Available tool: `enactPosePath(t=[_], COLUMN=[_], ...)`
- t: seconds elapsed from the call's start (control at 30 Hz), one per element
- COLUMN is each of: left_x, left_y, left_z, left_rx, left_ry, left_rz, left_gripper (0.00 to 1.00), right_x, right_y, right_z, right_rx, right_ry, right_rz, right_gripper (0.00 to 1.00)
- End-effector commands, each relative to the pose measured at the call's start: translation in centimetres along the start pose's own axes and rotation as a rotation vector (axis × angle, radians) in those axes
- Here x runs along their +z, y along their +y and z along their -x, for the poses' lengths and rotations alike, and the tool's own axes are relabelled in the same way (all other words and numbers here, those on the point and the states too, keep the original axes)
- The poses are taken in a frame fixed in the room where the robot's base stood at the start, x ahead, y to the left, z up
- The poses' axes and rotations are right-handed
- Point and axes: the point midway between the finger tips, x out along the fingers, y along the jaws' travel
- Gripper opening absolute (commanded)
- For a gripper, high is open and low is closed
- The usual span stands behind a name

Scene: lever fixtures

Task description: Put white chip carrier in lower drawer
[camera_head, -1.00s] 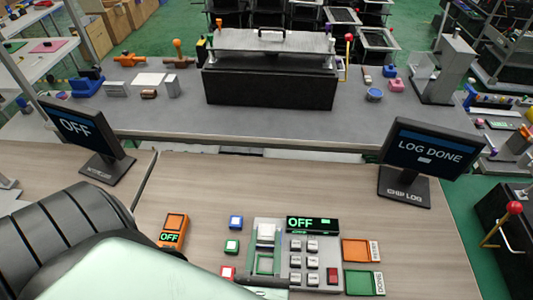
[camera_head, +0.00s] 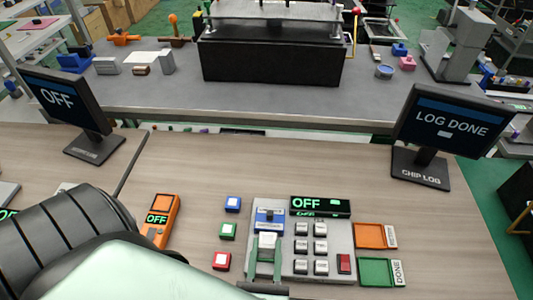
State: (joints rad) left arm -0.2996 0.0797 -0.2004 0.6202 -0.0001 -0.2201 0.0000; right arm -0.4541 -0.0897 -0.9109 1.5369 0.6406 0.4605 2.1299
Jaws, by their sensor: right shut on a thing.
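My right gripper (camera_head: 265,258) reaches up from the bottom edge, its greenish fingers on either side of a small white block (camera_head: 267,242). The block looks like the white chip carrier. It is over the left part of the grey keypad panel (camera_head: 324,265); I cannot tell whether it touches the panel. A blue part (camera_head: 268,217) of the panel shows just beyond it. The pale cover of my own arm hides the lower left. I cannot make out a lower drawer. My left gripper is not in view.
Blue (camera_head: 233,204), green (camera_head: 228,231) and red (camera_head: 221,261) buttons lie left of the panel. Orange (camera_head: 376,236) and green (camera_head: 380,272) trays lie right. A screen reading LOG DONE (camera_head: 449,122) stands at right. The wood desk (camera_head: 260,160) is clear behind the panel.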

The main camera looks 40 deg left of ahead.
Motion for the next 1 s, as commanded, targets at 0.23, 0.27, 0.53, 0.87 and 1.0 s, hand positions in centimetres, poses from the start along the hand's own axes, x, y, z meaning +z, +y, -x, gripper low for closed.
enactPosePath(t=[0.23,0.27,0.53,0.87,1.0], left_x=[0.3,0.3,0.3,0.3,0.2], left_y=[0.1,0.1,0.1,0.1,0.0], left_z=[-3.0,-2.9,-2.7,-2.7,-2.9], left_rx=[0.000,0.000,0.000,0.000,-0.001], left_ry=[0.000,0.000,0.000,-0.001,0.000], left_rz=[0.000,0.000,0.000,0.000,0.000], left_gripper=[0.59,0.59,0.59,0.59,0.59], right_x=[-3.5,-3.4,-3.5,-3.3,-3.6], right_y=[0.0,0.0,0.0,0.0,0.0], right_z=[0.0,0.0,0.1,0.0,0.0], right_rx=[0.000,0.000,0.003,0.001,0.000], right_ry=[0.001,0.002,0.009,0.003,0.002], right_rz=[0.000,0.000,0.001,0.001,0.000], right_gripper=[0.00,0.00,0.59,0.59,0.59])
